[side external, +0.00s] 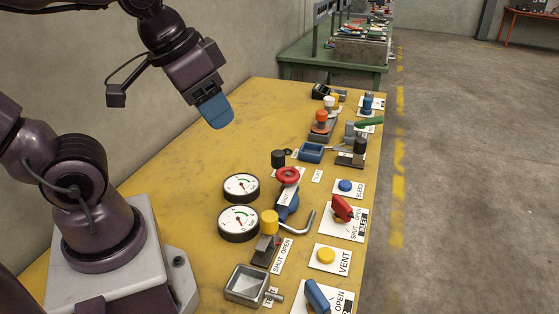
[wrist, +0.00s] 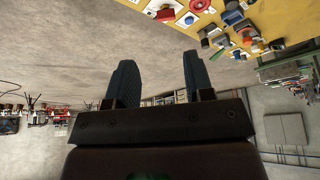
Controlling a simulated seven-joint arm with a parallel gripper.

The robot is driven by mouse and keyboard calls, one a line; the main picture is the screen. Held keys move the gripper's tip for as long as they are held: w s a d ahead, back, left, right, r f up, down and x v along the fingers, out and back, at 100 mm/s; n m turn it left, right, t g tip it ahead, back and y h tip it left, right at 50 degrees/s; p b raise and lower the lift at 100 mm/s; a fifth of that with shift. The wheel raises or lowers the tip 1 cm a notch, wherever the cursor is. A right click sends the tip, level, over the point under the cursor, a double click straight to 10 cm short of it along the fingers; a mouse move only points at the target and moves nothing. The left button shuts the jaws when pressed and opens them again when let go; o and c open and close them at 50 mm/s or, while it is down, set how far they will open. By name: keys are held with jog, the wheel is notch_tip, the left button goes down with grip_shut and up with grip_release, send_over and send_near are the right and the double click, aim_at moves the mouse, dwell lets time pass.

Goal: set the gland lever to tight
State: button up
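My gripper (side external: 218,118) hangs in the air above the far left part of the yellow bench, apart from everything on it. In the wrist view its two fingers (wrist: 158,72) are spread with nothing between them. No readable label marks the gland lever, so I cannot tell which lever it is. Levers in the side view include one with a yellow knob (side external: 269,222) beside a "SHUT OPEN" plate, one with a black knob (side external: 360,146), and one with an orange-red knob (side external: 321,116).
The yellow bench (side external: 190,182) is clear on its left side. Two gauges (side external: 239,222), a red handwheel (side external: 288,175), a bent grey rod (side external: 306,226), a red switch (side external: 342,207), buttons and a grey tray (side external: 247,284) crowd the right side. A green table (side external: 325,58) stands behind.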

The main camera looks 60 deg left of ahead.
jog(key=shift+o, duration=1.1)
jog(key=w+a+f+n+g, duration=0.3)
jog(key=w+a+f, duration=0.2)
jog(key=w+a, duration=0.3)
jog(key=shift+w+g, duration=0.3)
jog(key=shift+w, duration=0.45)
jog(key=n+g, duration=0.1)
jog(key=n, duration=0.2)
send_over(278, 152)
notch_tip(278, 152, down, 9)
notch_tip(278, 152, down, 13)
jog(key=shift+d+r, duration=0.1)
